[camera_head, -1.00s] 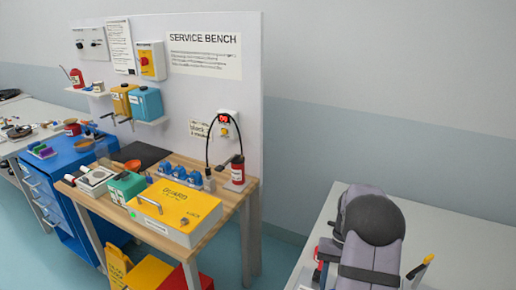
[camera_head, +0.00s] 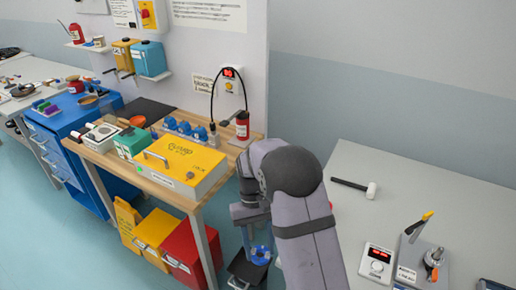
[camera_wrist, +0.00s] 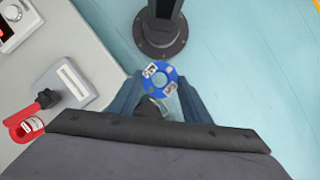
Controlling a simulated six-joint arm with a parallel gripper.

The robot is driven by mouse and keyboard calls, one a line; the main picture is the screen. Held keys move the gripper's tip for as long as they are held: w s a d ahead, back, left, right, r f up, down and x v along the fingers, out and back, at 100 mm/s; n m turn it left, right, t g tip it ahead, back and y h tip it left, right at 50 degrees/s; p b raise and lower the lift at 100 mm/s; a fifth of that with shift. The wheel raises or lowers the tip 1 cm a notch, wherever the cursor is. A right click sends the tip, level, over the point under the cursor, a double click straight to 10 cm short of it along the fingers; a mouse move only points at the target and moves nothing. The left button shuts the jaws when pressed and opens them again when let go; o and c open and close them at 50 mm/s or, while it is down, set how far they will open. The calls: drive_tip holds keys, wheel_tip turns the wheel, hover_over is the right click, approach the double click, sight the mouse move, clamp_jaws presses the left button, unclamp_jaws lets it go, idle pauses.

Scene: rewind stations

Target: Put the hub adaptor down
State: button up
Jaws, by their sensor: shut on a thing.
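My gripper (camera_head: 257,246) hangs in the gap between the service bench and the grey table on the right, below table height. It is shut on the hub adaptor, a blue ring (camera_head: 260,257) with pale labels. In the wrist view the blue ring (camera_wrist: 160,68) shows between and just beyond my fingers (camera_wrist: 157,105). My fingers hide part of its near side. The adaptor is over the floor, clear of both tabletops.
The service bench (camera_head: 222,160) carries a yellow guard box (camera_head: 180,168), a red bottle (camera_head: 242,125) and several blue parts. Yellow and red bins (camera_head: 185,250) stand on the floor beneath. The grey table (camera_head: 430,180) holds a mallet (camera_head: 371,190) and a red-display box (camera_head: 377,262).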

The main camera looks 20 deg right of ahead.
drive_tip(key=s+d+r+n+h+p, duration=0.1)
drive_tip(key=d+n+p, duration=0.1)
drive_tip(key=d, duration=0.8)
drive_tip(key=s+d+r+n+p, duration=0.1)
drive_tip(key=s+d+r+n, duration=0.1)
drive_tip(key=d, duration=0.9)
drive_tip(key=s+d+r+n+h+p, duration=0.1)
drive_tip(key=d+n+p, duration=0.1)
drive_tip(key=d, duration=0.8)
drive_tip(key=s+d+f+n+t+h+b, duration=0.1)
drive_tip(key=s+d+b, duration=0.4)
drive_tip(key=s+d, duration=0.9)
drive_tip(key=s+d+f+n+t+b, duration=0.1)
drive_tip(key=s+d+n+b, duration=0.3)
drive_tip(key=s+d, duration=1)
drive_tip(key=shift+s+d+f+h+b, duration=0.4)
drive_tip(key=shift+d+b, duration=0.55)
drive_tip(key=shift+d, duration=2.6)
